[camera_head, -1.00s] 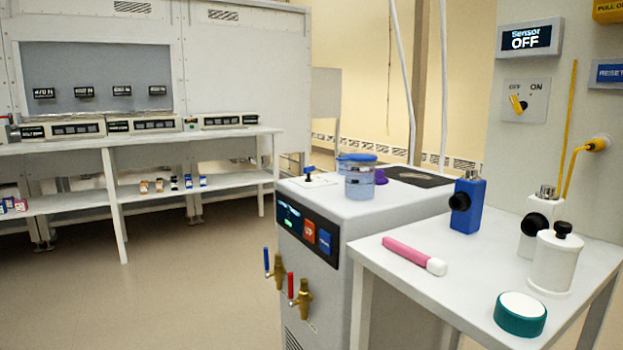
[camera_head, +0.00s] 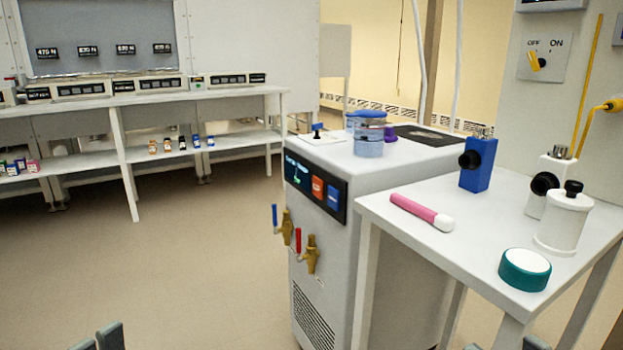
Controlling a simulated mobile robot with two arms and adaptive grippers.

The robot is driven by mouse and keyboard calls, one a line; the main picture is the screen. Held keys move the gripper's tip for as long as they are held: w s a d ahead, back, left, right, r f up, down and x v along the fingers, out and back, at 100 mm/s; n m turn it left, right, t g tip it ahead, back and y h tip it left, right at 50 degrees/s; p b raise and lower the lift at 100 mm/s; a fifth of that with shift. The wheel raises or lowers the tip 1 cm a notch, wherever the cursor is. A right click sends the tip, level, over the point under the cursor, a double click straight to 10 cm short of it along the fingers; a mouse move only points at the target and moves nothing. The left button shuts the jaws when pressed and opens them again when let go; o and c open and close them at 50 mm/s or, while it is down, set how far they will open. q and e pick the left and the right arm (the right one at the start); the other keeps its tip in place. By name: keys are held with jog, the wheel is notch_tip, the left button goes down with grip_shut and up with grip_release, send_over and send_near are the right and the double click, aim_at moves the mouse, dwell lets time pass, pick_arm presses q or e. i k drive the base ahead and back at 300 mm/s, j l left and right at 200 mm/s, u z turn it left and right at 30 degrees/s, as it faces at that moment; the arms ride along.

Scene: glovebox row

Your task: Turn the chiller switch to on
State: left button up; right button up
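The chiller (camera_head: 400,180) is a white cabinet left of the white side table. Its front has a dark panel with a lit display (camera_head: 297,170), a red button (camera_head: 318,187) and a blue button (camera_head: 333,197). A small plate with a dark, blue-topped knob (camera_head: 317,131) is on its top; its marks are too small to read. A yellow switch (camera_head: 537,61) marked OFF and ON is on the wall panel, its knob tilted toward OFF. Only the grey fingertips of my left gripper (camera_head: 97,341) and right gripper (camera_head: 503,346) show at the bottom edge, apart and empty, away from the chiller.
Jars with blue lids (camera_head: 369,138) stand on the chiller. Brass taps (camera_head: 311,256) stick out of its front. The side table (camera_head: 440,255) holds a pink stick (camera_head: 421,212), a blue device (camera_head: 477,165), a white canister (camera_head: 563,222) and a teal-rimmed disc (camera_head: 524,270). Floor at left is clear.

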aim_at(319, 126)
jog(key=i+j+z, duration=0.5)
jog(key=j, duration=0.3)
jog(key=i+j+z, duration=0.25)
jog(key=j, duration=0.25)
jog(key=i, duration=0.1)
